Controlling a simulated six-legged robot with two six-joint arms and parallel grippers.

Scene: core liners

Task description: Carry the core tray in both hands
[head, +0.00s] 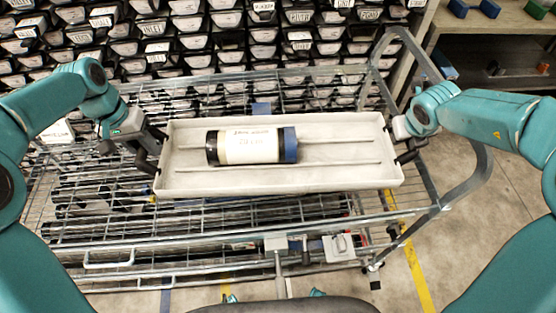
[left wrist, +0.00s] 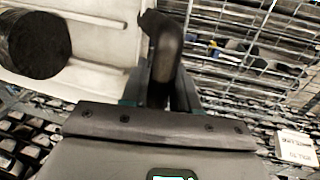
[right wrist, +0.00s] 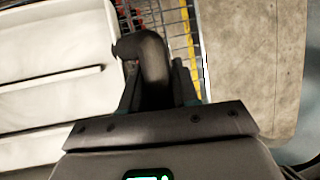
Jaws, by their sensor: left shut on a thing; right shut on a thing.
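The core tray (head: 350,180) is a long white shallow tray with two thin rails inside, held roughly level over a wire cart. A core liner (head: 250,146), a cylinder with a white label, one black end and one blue end, lies in it left of the middle. My left gripper (head: 153,150) is shut on the tray's left end; the tray wall also shows in the left wrist view (left wrist: 115,55). My right gripper (head: 405,149) is shut on the tray's right end, seen also in the right wrist view (right wrist: 60,80). The gripped spots are partly hidden by the fingers.
The wire cart (head: 110,237) with metal rails is under and around the tray. Racks of labelled core boxes (head: 200,50) fill the back. A shelf (head: 500,65) stands at the back right. Bare floor with a yellow line (head: 415,270) lies to the right.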

